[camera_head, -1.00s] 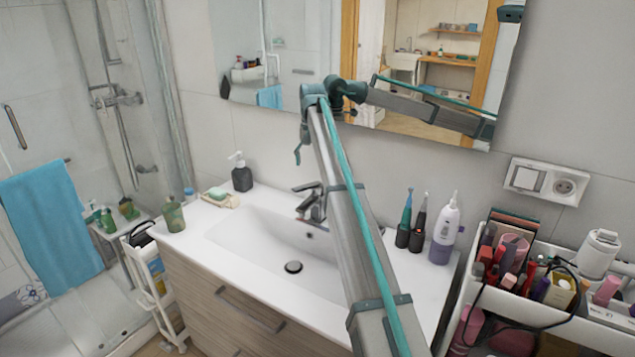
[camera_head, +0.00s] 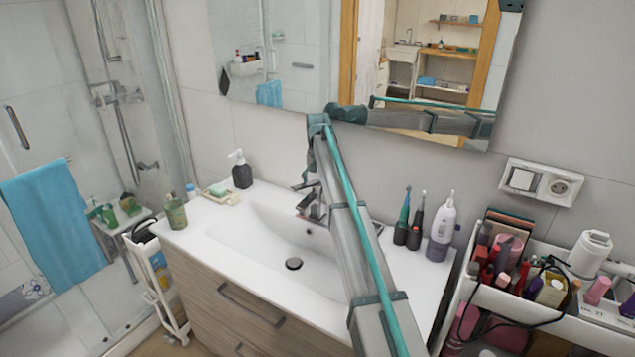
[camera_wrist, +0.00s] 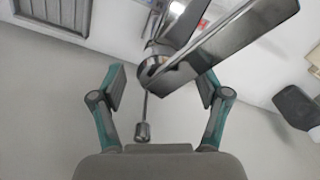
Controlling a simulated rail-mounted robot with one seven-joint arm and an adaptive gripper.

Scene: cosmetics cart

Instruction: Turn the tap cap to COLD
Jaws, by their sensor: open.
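The chrome tap (camera_head: 308,206) stands at the back of the white basin (camera_head: 245,236) in the head view, partly behind my arm. In the wrist view the tap's shiny metal body and lever (camera_wrist: 215,52) reach down from the top edge between my fingers. A thin rod with a small knob (camera_wrist: 142,131) hangs below it. My gripper (camera_wrist: 160,88) is open, one finger on each side of the tap, with gaps visible on both sides. I cannot read any COLD mark.
A dark soap dispenser (camera_head: 242,172) and a soap dish (camera_head: 220,196) stand left of the tap. Toothbrushes (camera_head: 403,220) and a white-and-purple oral irrigator (camera_head: 441,230) stand to the right. The mirror (camera_head: 400,60) is close behind. A crowded cosmetics cart (camera_head: 520,300) is at right.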

